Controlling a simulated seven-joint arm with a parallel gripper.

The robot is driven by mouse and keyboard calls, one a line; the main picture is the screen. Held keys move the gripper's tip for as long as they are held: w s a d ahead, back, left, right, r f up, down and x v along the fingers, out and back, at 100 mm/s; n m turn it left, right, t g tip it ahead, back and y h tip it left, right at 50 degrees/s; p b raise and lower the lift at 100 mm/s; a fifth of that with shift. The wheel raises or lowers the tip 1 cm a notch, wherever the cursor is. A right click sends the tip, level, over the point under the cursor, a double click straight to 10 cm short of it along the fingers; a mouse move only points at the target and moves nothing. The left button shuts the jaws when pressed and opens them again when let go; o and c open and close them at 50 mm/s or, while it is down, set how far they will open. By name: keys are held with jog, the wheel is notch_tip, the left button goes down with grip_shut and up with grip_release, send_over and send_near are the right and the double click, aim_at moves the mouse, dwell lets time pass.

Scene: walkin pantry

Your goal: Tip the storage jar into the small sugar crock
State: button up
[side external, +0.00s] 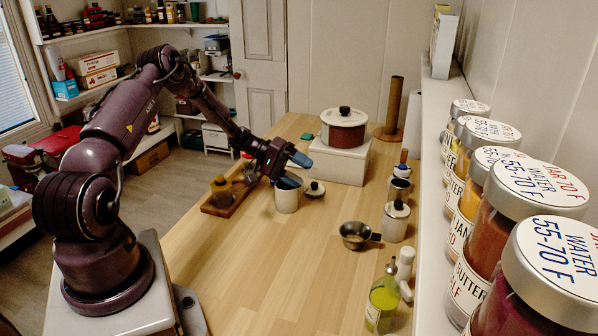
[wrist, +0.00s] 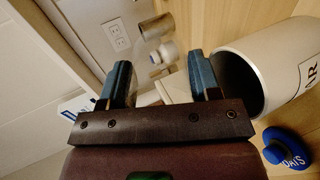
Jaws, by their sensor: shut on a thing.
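My gripper (side external: 291,170) is rolled on its side above the worktop, its blue fingers one over the other and a gap between them. In the wrist view my gripper (wrist: 162,85) has a pale shape between its fingers. It is shut on what seems to be the storage jar, but the jar's outline is hard to make out. A white open crock (side external: 288,201) stands upright just below the lower finger, which hides part of its mouth. In the wrist view this crock (wrist: 282,62) shows a dark opening and letters ending in "AR". I cannot see its contents.
A lid (side external: 315,189) lies beside the crock. A red pot (side external: 344,128) stands on a white block (side external: 338,160) behind. A metal pan (side external: 355,236) is in front.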

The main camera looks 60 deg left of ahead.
notch_tip(320, 180, up, 5)
jog(key=shift+r, duration=0.15)
jog(key=shift+w+d+r+g+y, duration=0.1)
jog(key=shift+d+r+g+y, duration=0.15)
jog(key=shift+g+y, duration=0.3)
jog(key=shift+a+r+g+y, duration=0.1)
jog(key=shift+g+y, duration=0.65)
notch_tip(320, 180, down, 5)
jog(key=shift+f, duration=0.1)
jog(key=g+y, duration=0.5)
jog(key=a+g+y, duration=0.1)
jog(key=shift+s+f+g+y, duration=0.3)
jog(key=shift+s+g+y, duration=0.1)
